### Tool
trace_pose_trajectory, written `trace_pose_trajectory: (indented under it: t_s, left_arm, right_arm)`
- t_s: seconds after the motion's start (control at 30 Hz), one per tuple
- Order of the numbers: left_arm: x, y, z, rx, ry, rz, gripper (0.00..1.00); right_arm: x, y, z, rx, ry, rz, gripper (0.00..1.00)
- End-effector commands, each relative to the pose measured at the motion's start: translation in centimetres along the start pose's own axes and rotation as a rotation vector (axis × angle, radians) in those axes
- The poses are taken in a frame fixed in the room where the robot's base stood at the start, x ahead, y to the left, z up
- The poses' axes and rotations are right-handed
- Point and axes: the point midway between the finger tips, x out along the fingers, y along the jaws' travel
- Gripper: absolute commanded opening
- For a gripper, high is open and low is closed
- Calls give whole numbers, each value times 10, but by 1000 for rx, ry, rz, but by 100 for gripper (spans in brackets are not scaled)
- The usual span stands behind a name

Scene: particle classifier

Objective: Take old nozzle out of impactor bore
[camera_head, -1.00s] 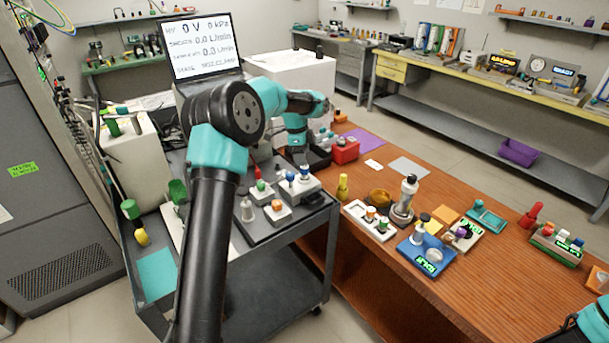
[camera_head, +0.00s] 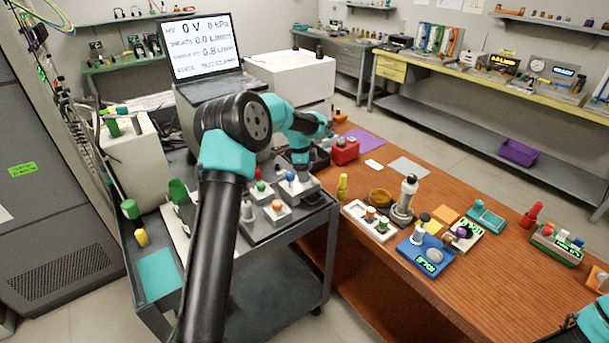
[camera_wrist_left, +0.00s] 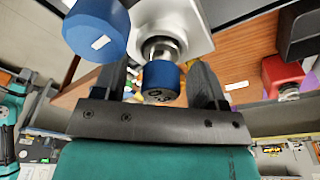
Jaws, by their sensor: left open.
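My left gripper (camera_head: 300,168) is over the white block (camera_head: 301,188) on the grey cart. The left wrist view shows the white block (camera_wrist_left: 192,14) with a metal stem standing in it, topped by a dark blue cap (camera_wrist_left: 160,82). The two dark fingers (camera_wrist_left: 160,74) are open, one on each side of this cap. I cannot tell whether either finger touches it. A larger blue knob (camera_wrist_left: 95,25) stands just left of it. I cannot tell from these views which piece is the old nozzle. My right gripper is out of view.
Small white blocks, one with an orange knob (camera_head: 277,207), sit beside it on the cart. A red box (camera_head: 345,151) is on the wooden table to the right. A laptop (camera_head: 203,50) stands behind. The wooden table (camera_head: 470,290) has free room in front.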

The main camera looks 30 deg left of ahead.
Motion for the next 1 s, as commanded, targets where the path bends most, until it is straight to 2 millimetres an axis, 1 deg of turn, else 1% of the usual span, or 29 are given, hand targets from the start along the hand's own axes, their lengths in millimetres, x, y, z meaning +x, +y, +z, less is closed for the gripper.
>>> trace_pose_trajectory:
  t_s: [0.1, 0.53, 1.0]
  left_arm:
    - [4, 0, 0, 0, 0, -2, 66]
    - [4, 0, 0, 0, 0, -2, 66]
    - [4, 0, 0, 0, 0, -2, 20]
  right_arm:
    - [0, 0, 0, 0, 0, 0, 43]
    - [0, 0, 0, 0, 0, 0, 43]
    - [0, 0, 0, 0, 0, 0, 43]
